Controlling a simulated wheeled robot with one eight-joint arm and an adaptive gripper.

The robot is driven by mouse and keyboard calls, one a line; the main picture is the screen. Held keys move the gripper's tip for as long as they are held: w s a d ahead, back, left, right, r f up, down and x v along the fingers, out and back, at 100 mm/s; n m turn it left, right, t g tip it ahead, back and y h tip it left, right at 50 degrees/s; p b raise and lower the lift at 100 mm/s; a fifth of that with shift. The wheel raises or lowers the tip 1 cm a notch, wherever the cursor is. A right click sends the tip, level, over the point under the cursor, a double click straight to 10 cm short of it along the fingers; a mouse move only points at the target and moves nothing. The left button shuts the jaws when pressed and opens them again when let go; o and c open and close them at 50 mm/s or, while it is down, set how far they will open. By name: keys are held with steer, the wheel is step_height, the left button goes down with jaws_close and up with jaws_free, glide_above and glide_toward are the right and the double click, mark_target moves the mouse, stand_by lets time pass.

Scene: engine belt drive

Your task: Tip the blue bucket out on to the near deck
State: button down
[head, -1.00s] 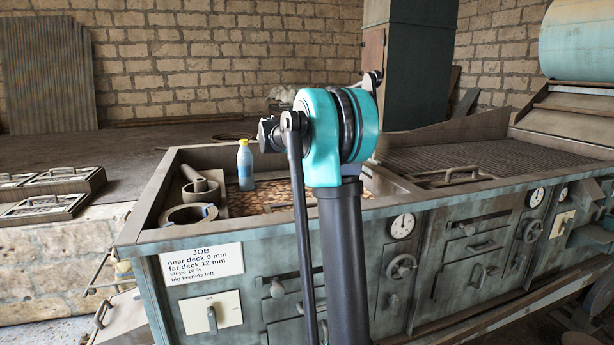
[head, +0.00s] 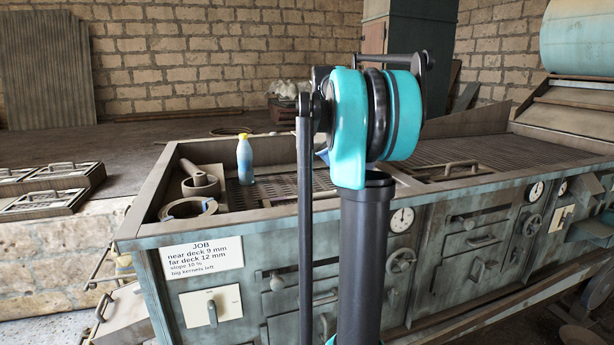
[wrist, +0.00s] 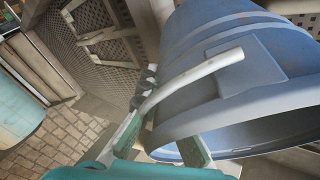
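The blue bucket (wrist: 225,85) fills the right of the wrist view, tilted on its side with its mouth toward the bottom. A pale bent handle (wrist: 190,80) crosses its wall. My gripper (wrist: 165,135) is closed over the bucket's rim, one finger on each side of the wall. Little of the inside shows, and I see no contents there. In the head view my arm hides the gripper and nearly all of the bucket; a small blue patch beside the arm may be part of it. The near deck (head: 285,186) shows as a bare-looking slotted grey screen.
A blue bottle with a yellow cap (head: 244,160) stands at the deck's left end. A mortar with a pestle (head: 201,184) and a ring (head: 188,208) sit in the left corner. The machine's raised frame (head: 155,195) surrounds them. A barred handle (head: 450,170) lies further right.

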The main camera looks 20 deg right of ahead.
steer(key=d+y, duration=0.1)
steer(key=s+d+f+y+p, duration=0.1)
steer(key=d+f+t, duration=0.1)
steer(key=shift+s+m+y, duration=0.35)
steer(key=shift+m+y, duration=0.05)
steer(key=shift+s+d+f+m+t+y+p, duration=0.15)
steer(key=shift+d+f+t+y+p, duration=0.2)
steer(key=shift+f+y+p, duration=0.3)
steer(key=shift+s+d+f+m+t+y+p, duration=0.15)
steer(key=shift+d+f+t+y+p, duration=0.2)
steer(key=shift+f+y, duration=0.35)
steer(key=shift+s+d+f+m+t+y+p, duration=0.2)
steer(key=shift+f+t+y+p, duration=0.25)
steer(key=shift+f, duration=0.45)
step_height(320, 180, up, 14)
